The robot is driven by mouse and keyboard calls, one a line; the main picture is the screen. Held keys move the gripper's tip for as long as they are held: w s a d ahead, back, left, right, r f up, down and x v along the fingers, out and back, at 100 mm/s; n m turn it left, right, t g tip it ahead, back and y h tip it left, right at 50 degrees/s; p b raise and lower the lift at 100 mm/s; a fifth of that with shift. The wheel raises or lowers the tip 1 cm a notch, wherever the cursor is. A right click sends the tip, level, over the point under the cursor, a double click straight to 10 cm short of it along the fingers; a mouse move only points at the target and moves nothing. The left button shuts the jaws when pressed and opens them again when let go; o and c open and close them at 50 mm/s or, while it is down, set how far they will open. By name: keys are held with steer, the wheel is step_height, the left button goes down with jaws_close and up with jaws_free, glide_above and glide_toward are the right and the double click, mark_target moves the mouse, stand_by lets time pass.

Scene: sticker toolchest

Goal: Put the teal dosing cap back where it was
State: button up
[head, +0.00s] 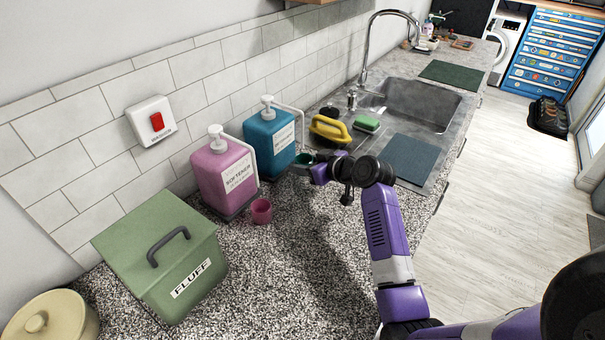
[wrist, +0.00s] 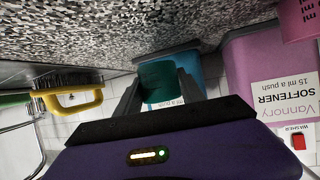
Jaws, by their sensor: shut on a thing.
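The teal dosing cap (wrist: 158,75) is a small dark teal cup, held between the two fingers of my gripper (wrist: 158,92) in the wrist view. In the head view the cap (head: 305,157) shows just right of the teal dispenser (head: 268,136), partly hidden by my gripper (head: 314,168). The teal dispenser (wrist: 187,62) stands behind the cap in the wrist view, with its label partly covered. I cannot tell whether the cap touches the dispenser or the counter.
A pink softener dispenser (head: 222,176) stands left of the teal one, with a pink cap (head: 261,211) in front of it. A yellow-handled brush (head: 329,129) and green sponge (head: 366,123) lie by the sink (head: 420,103). A green FLUFF bin (head: 165,252) stands at left. The front counter is clear.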

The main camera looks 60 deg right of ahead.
steer(key=shift+w, duration=0.35)
steer(key=shift+f, duration=0.2)
steer(key=shift+f+b, duration=1.3)
steer(key=shift+f, duration=0.25)
steer(key=shift+f, duration=0.2)
steer(key=o, duration=1.3)
steer(key=shift+r, duration=0.2)
steer(key=v, duration=1.2)
steer(key=shift+d+b, duration=0.1)
steer(key=shift+b, duration=0.3)
